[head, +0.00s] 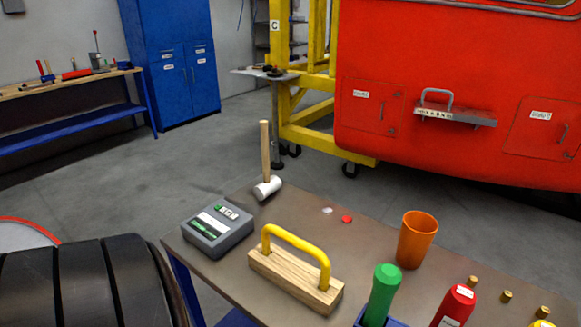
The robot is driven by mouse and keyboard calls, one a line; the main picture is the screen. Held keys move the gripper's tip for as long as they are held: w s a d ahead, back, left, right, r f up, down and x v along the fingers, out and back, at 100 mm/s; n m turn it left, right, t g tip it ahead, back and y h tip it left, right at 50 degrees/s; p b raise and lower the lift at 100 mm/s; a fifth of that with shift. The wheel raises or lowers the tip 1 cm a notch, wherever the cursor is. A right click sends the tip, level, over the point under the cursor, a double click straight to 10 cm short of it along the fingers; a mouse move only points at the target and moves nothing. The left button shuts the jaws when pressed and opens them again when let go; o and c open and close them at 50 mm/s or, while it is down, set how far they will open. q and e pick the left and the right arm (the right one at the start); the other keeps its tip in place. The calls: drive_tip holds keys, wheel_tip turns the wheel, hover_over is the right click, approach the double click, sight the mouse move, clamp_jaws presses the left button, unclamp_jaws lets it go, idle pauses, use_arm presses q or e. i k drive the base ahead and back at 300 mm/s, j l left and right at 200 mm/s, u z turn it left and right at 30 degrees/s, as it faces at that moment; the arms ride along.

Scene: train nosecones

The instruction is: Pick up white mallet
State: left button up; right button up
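The white mallet (267,188) stands at the far left corner of the table (300,212), its white head resting on the top. Its wooden handle points straight up. It stands behind the grey device and the wooden block with the yellow handle, and nothing covers it. Neither of my grippers shows in the head view.
A grey device (217,230), a wooden block with a yellow handle (296,277), an orange cup (416,239), a green-handled tool (383,293) and a red bottle (454,306) stand on the table. Black ribbed rolls (88,285) lie left. A red train nosecone (460,80) stands behind.

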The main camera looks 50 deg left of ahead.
sight(271, 183)
drive_tip(key=u, duration=1.85)
